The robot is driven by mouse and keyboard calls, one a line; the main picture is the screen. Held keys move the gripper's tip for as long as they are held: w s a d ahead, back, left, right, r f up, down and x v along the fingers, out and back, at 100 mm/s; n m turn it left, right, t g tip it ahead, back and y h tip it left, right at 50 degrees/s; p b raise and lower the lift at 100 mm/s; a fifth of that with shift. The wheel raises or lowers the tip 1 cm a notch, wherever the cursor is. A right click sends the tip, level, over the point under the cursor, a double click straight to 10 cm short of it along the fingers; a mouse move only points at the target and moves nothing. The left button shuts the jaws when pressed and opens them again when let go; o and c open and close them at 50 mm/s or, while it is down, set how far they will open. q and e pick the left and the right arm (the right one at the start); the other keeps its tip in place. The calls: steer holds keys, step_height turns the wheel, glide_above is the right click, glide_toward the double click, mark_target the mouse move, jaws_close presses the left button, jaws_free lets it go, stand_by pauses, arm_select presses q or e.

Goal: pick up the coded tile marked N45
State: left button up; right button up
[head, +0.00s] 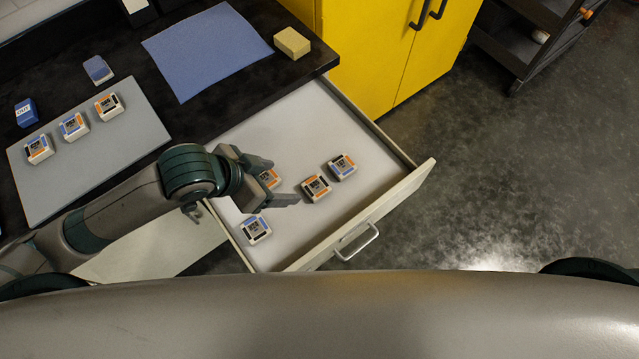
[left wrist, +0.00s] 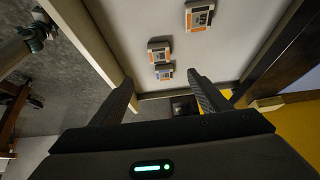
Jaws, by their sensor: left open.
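Several coded tiles lie in the open drawer (head: 300,128). My left gripper is open and empty, above the drawer among the tiles. The left wrist view shows three tiles (left wrist: 199,16) (left wrist: 159,52) (left wrist: 164,73) beyond the fingers.
A grey tray (head: 95,165) on the dark counter holds three more tiles (head: 73,126). The drawer walls (head: 395,190) surround the tiles. A yellow cabinet (head: 365,50) stands behind.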

arm_select(q)
steer(key=p, duration=0.3)
glide_toward(316, 187)
steer(key=shift+w+d+f, duration=0.5)
steer(key=shift+d+f, duration=0.2)
steer(key=shift+f, duration=0.1)
steer(key=shift+w+d+f, duration=0.1)
steer(key=shift+d+f, duration=0.05)
steer(key=shift+f, duration=0.15)
arm_select(e)
steer(key=r, duration=0.2)
steer(key=shift+a+r, duration=0.3)
steer(key=shift+r, duration=0.1)
arm_select(q)
steer(key=shift+f, duration=0.15)
arm_select(e)
steer(key=shift+r, duration=0.1)
arm_select(q)
steer(key=shift+p+x, duration=0.65)
steer(key=shift+x, duration=0.3)
steer(key=shift+p+x, duration=0.4)
steer(key=shift+x, duration=1.15)
steer(key=shift+f, duration=0.1)
arm_select(e)
steer(key=shift+d+r, duration=0.25)
steer(key=shift+r, duration=0.3)
steer(key=shift+d+r, duration=0.25)
steer(key=shift+r, duration=0.25)
